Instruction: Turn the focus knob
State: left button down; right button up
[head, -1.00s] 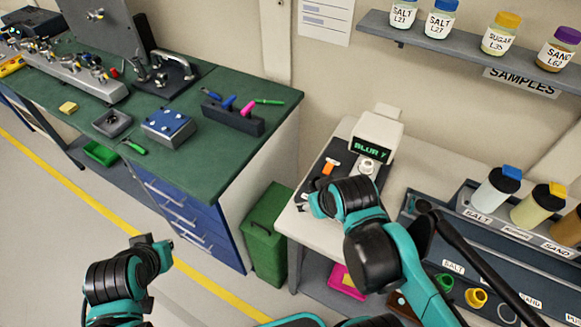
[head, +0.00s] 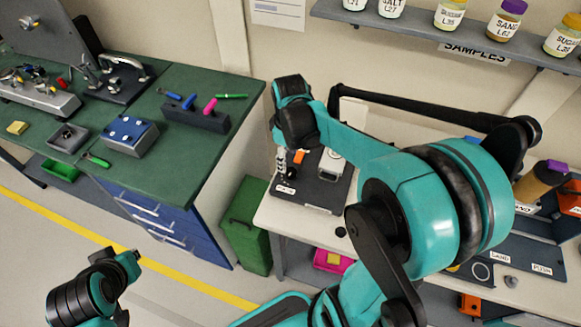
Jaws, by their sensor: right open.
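The dark instrument plate (head: 318,194) lies on the pale table, with a white label at its front left corner. A white round part (head: 332,163) stands on it, and an orange piece (head: 298,157) shows beside my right gripper. The display unit is hidden behind my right arm. I cannot make out the focus knob for certain. My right gripper (head: 282,172) points down over the plate's left side, open, partly hidden by its wrist; whether it touches anything is unclear. My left gripper (head: 131,263) hangs low over the floor at lower left, its jaws unclear.
A small black round thing (head: 340,232) is at the pale table's front edge. A green bin (head: 246,228) stands between this table and the green-topped bench (head: 190,150). A sample shelf (head: 400,28) runs above. Bottles and a dark rack stand at right, partly behind my arm.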

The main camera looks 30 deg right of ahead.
aim_at(291, 171)
jog(key=shift+w+d+f+n+g, duration=0.25)
jog(key=shift+w+d+f, duration=0.05)
jog(key=shift+d+f, duration=0.15)
jog(key=shift+w+d+f+n+g, duration=0.25)
jog(key=shift+d+f, duration=0.2)
notch_tip(291, 171, down, 8)
jog(key=shift+r+b, duration=0.15)
jog(key=shift+b, duration=1.1)
jog(key=c, duration=1.1)
